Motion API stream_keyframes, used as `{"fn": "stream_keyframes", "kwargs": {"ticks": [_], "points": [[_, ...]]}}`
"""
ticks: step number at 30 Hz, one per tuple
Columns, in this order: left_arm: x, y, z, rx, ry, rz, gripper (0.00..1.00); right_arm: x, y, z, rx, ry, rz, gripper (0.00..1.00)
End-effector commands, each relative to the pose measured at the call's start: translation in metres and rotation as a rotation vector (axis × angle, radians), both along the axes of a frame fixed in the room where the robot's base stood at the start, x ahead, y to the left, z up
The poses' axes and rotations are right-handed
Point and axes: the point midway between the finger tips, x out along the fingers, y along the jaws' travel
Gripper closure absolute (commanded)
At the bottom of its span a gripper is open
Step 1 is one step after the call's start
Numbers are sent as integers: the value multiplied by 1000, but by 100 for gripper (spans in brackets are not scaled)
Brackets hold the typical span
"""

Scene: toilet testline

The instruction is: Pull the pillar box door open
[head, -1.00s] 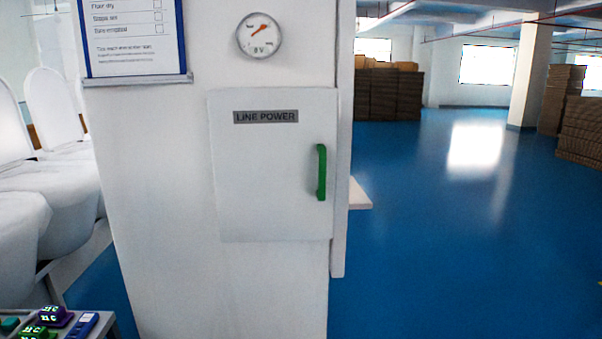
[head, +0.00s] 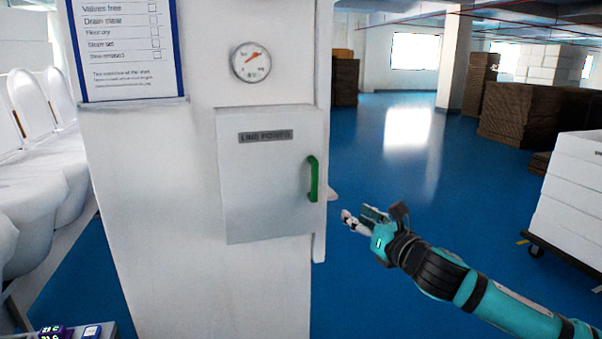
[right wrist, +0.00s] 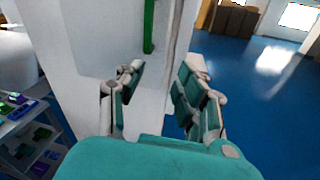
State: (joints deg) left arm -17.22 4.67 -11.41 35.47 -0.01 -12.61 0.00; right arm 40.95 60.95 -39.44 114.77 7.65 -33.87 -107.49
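The pillar box door (head: 262,195) is a white panel labelled LINE POWER on the white pillar (head: 150,220), and it looks shut. Its green upright handle (head: 313,178) is on the door's right side. My right gripper (head: 352,217) is to the right of and a little below the handle, apart from it. In the right wrist view my right gripper (right wrist: 160,82) has its fingers spread with nothing between them, and the green handle (right wrist: 149,26) is ahead, above the left finger. My left gripper is not in view.
A round gauge (head: 251,62) and a checklist board (head: 124,45) are on the pillar above the door. White toilets (head: 45,170) line the left. A trolley with white boxes (head: 570,200) stands at right. Blue floor (head: 400,160) is clear between.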

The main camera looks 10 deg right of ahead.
Motion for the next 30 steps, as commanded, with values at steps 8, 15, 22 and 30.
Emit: {"fn": "stream_keyframes", "kwargs": {"ticks": [8,15,22,30], "points": [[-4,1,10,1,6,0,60,-14,14,42,-180,-80,35,64],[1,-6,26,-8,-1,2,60,29,25,44,-172,-78,34,64],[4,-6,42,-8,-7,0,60,79,37,44,-172,-77,34,64],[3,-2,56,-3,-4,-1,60,127,48,42,-174,-78,34,64]]}}
